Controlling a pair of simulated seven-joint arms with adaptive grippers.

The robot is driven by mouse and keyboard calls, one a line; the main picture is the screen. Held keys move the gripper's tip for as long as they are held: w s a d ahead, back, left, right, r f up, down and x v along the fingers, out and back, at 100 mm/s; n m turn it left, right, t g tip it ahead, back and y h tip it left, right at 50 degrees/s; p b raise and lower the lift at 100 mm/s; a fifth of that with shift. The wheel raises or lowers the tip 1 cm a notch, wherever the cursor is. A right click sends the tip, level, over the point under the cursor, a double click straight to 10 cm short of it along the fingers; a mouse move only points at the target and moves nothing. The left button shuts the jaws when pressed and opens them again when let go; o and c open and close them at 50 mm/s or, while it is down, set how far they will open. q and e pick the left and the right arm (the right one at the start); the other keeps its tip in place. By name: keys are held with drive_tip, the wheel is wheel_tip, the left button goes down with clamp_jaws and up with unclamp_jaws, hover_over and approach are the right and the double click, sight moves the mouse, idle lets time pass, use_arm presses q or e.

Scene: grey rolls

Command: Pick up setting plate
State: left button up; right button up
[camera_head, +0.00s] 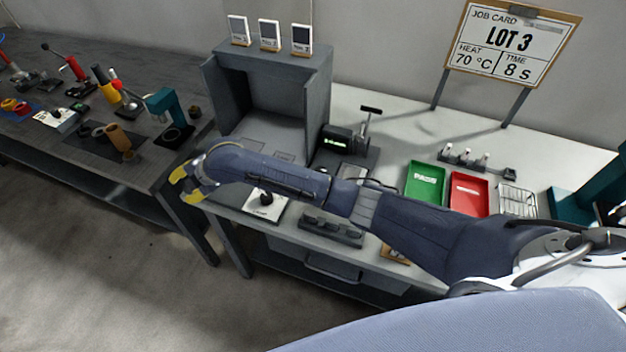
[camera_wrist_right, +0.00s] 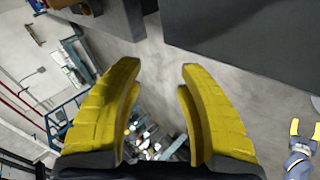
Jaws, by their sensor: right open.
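My right arm reaches in from the right across the bench in the head view. Its yellow-fingered gripper (camera_head: 184,186) is open and empty past the bench's left end. In the right wrist view its fingers (camera_wrist_right: 160,100) are wide apart, with only floor and distant clutter between them. A pale square plate with a black knob (camera_head: 265,204) lies on the bench's front edge, just right of the gripper and apart from it. I cannot tell for sure that this is the setting plate. My left gripper (camera_wrist_right: 305,130) shows small at the right wrist view's right edge, fingers apart.
A grey open-fronted box (camera_head: 318,95) stands behind my forearm. A dark slotted holder (camera_head: 332,229) lies in front. Green (camera_head: 425,184) and red (camera_head: 469,194) trays and a wire rack (camera_head: 517,201) are farther right. A dark side bench (camera_head: 60,145) with tools stands left, across a floor gap.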

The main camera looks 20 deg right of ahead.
drive_tip(key=s+d+r+n+g+h, duration=0.15)
drive_tip(key=s+d+r+n, duration=0.3)
drive_tip(key=d, duration=0.45)
drive_tip(key=s+d+r+n+g, duration=0.25)
drive_tip(key=d+r+n, duration=0.35)
drive_tip(key=d, duration=0.3)
drive_tip(key=s+d+r+n+g+h, duration=0.1)
drive_tip(key=s+d+r+n, duration=0.45)
drive_tip(key=d, duration=0.35)
drive_tip(key=n+h, duration=0.4)
drive_tip(key=h, duration=0.1)
hover_over(349, 178)
drive_tip(key=s+a, duration=0.4)
drive_tip(key=s, duration=0.1)
drive_tip(key=shift+g, duration=0.3)
wheel_tip(349, 178, down, 14)
drive_tip(key=shift+w+f, duration=0.25)
drive_tip(key=shift+f, duration=2.25)
drive_tip(key=shift+c, duration=0.2)
clamp_jaws()
